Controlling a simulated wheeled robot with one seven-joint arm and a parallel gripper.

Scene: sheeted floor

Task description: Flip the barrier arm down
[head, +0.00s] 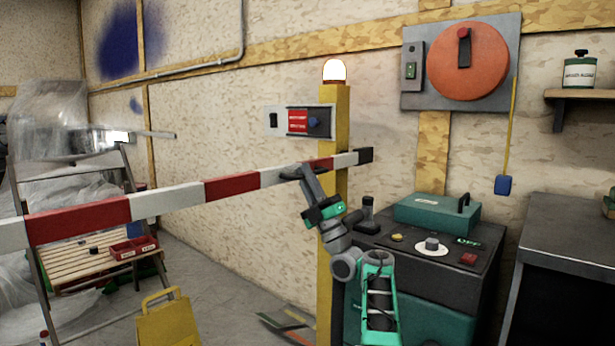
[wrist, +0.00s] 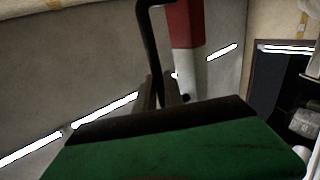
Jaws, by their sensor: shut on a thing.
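The red-and-white striped barrier arm (head: 232,187) spans the head view from the left edge to a dark end at the right. It lies close to level, a little lower at the left in the picture, and crosses the yellow post (head: 325,235). My gripper (head: 297,174) is at the barrier arm just left of the post. In the wrist view, a black bent handle (wrist: 148,45) runs down between my fingers (wrist: 162,92), which are shut on it. The barrier arm (wrist: 186,30) shows beside the handle there. The fingertips are small and dark in the head view.
A lit lamp (head: 335,72) tops the post, and a switch panel (head: 300,121) is behind it. A machine cabinet (head: 440,245) stands close to my arm at the right. A yellow folding sign (head: 168,318) and a stepladder (head: 128,180) are at the left.

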